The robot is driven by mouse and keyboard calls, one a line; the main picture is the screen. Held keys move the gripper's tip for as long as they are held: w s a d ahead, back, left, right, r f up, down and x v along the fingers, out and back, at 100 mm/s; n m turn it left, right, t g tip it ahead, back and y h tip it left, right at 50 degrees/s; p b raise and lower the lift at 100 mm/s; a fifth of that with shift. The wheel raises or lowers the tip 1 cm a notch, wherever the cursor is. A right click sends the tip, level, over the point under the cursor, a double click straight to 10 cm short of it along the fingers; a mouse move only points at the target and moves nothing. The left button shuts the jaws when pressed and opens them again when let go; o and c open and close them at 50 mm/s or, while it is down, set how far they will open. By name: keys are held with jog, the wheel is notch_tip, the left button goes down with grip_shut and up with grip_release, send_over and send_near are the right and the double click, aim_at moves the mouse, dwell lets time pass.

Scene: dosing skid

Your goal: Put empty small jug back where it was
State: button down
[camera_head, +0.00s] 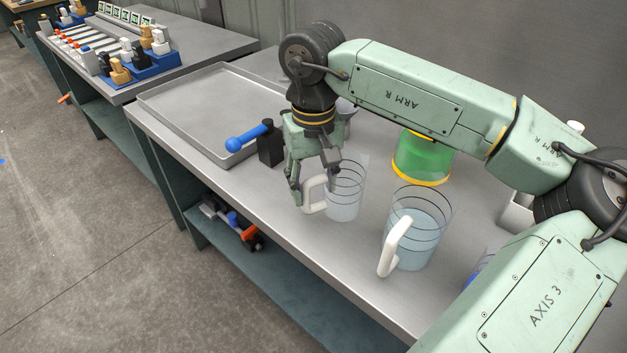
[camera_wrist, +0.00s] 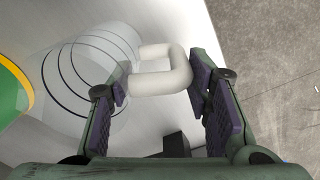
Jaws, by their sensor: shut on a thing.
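The small jug (camera_head: 345,192) is clear, with dark rings and a white handle (camera_head: 313,196). It is upright at or just above the bench top; I cannot tell whether it touches. My gripper (camera_head: 315,184) points down and is shut on the handle. In the wrist view, the handle (camera_wrist: 165,78) lies between the fingers (camera_wrist: 163,95), and the clear jug body (camera_wrist: 85,75) is to the left. The lower part of the jug looks paler, and I cannot tell whether liquid is in it.
A larger jug (camera_head: 415,240) with pale blue liquid and a white handle stands to the right. A green container (camera_head: 422,160) with yellow bands stands behind. A grey tray (camera_head: 185,100) and a black block with a blue-knobbed lever (camera_head: 248,138) are left. The bench's front edge is close.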

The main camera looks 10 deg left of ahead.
jog(key=c, duration=0.8)
grip_release()
jog(key=shift+f, duration=0.1)
jog(key=shift+c, duration=0.2)
notch_tip(320, 180, up, 12)
jog(key=shift+r+b, duration=0.2)
jog(key=shift+b, duration=0.2)
